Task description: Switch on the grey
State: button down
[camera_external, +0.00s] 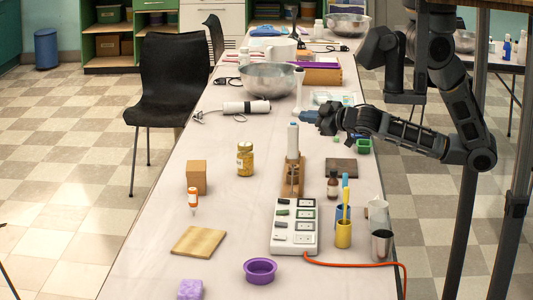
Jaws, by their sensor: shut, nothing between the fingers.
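A white power strip (292,249) lies near the front of the long table, with several sockets down its right side and a column of small switches on its left. My gripper (299,114) is shut and empty. It points left above the table, farther back than the strip and clear of it. A white and grey upright tool (293,140) on a wooden stand is between them in the picture.
An orange cord (350,264) runs right from the strip. A purple dish (260,271) and wooden board (199,242) lie left.

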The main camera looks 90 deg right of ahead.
jog(key=w+d+r+m+g+h, duration=0.2)
jog(key=w+r+m+g+h, duration=0.1)
jog(key=w+r+m, duration=0.4)
jog(key=m+g+y, duration=0.9)
jog(key=m+y, duration=0.2)
jog(key=y, duration=0.1)
send_over(276, 223)
jog(key=s, duration=0.2)
notch_tip(276, 223, down, 12)
jog(key=shift+r+b, duration=0.1)
jog(key=shift+b, duration=0.35)
jog(key=f, duration=0.4)
jog(key=w+f, duration=0.1)
jog(key=f, duration=0.9)
jog(key=shift+w+d+b, duration=0.1)
jog(key=shift+w+b, duration=0.2)
jog(key=shift+w, duration=0.05)
